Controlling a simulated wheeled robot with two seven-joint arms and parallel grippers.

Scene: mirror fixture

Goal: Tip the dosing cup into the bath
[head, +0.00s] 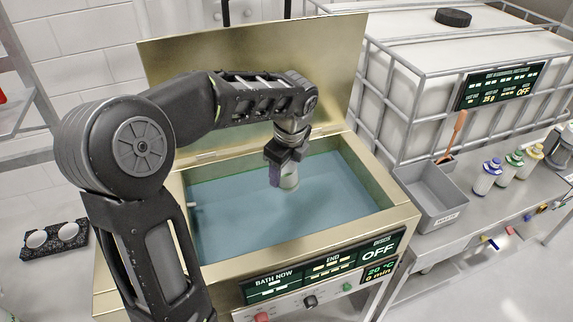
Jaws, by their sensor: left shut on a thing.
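The bath (410,212) is a brass-coloured tank full of blue-green liquid (235,215), with its lid raised at the back. My left arm reaches over it from the left. My left gripper (285,172) points down above the liquid, toward the back right of the bath. My right gripper is not in view.
A grey waste bin (430,205) stands on the bench right of the bath, with several capped bottles (487,177) beyond it. A caged white tank (450,70) stands behind. A black holder (55,240) with two white round pieces is at the left. The raised lid (250,50) bounds the back.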

